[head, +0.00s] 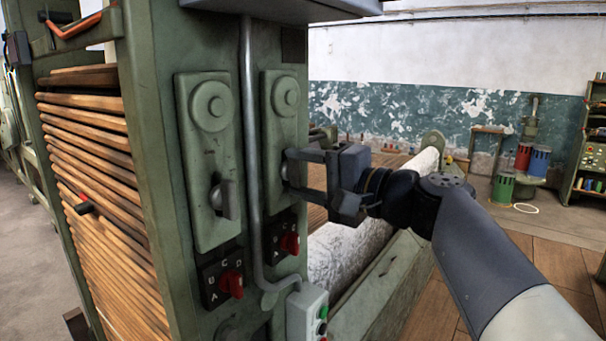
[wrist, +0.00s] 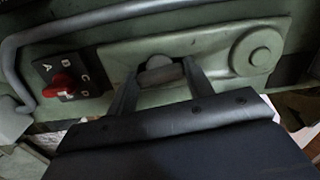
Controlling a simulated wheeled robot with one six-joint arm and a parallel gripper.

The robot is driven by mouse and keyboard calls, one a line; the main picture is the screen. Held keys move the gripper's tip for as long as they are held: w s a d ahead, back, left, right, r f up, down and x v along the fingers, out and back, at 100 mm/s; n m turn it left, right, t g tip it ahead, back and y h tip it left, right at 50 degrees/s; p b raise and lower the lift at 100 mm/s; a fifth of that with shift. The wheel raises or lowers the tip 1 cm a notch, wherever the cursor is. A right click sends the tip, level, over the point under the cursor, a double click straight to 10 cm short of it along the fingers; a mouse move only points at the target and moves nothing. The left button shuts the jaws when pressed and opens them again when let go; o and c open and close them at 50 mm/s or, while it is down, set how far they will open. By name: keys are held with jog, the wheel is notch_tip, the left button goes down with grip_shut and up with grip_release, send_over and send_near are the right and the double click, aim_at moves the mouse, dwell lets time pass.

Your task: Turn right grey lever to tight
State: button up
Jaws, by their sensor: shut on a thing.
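Two green lever plates are fixed side by side on the machine post in the head view. The right grey lever (wrist: 171,73) shows between my fingers in the wrist view, at the lower part of the right plate (head: 284,115). In the head view my fingers mostly hide it. My gripper (head: 290,170) is shut on this lever; it also shows in the wrist view (wrist: 155,85). The left grey lever (head: 225,198) sits on the left plate (head: 207,150), upright and untouched. I cannot read any tight marking on the plates.
A grey pipe (head: 250,150) runs down between the two plates. Below them are red selector knobs, one left (head: 232,284) and one right (head: 290,243). A push-button box (head: 307,313) stands lower down. A pale roller (head: 345,250) lies behind my gripper.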

jog(key=shift+m, duration=0.6)
jog(key=o, duration=1)
jog(key=shift+d, duration=0.15)
jog(key=b+v, duration=0.1)
jog(key=v, duration=0.9)
jog(key=shift+s+d+b, duration=0.2)
jog(key=shift+s+b, duration=0.05)
jog(key=shift+b, duration=0.15)
jog(key=shift+w+a, duration=0.1)
jog(key=shift+a, duration=0.05)
jog(key=shift+p+x, duration=0.95)
jog(key=shift+x, duration=4.35)
